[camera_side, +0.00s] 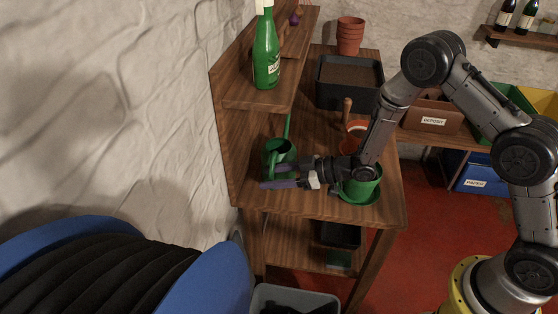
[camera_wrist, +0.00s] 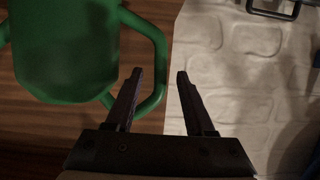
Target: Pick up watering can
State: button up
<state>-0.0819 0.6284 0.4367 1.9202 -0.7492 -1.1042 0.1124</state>
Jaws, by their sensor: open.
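The green watering can (camera_side: 280,151) stands on the wooden workbench at its left end, beside the shelf upright, with its spout pointing up and back. In the wrist view its green body (camera_wrist: 65,45) fills the upper left, with the looped handle (camera_wrist: 159,55) on its right side. My gripper (camera_side: 272,178) is at the near side of the can, low beside it. In the wrist view my gripper (camera_wrist: 158,74) is open; the left finger lies within the handle loop and the right finger outside it. Contact cannot be told.
A green pot (camera_side: 361,187) on a saucer stands right under my forearm. A trowel handle (camera_side: 347,110), a black soil tray (camera_side: 348,84) and stacked terracotta pots (camera_side: 350,36) are farther back. A green bottle (camera_side: 266,50) stands on the shelf (camera_side: 245,98) above. The white wall is close at left.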

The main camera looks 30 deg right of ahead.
jog(key=shift+w+a+f, duration=0.1)
jog(key=shift+w+a, duration=0.1)
grip_shut()
dwell(1.2)
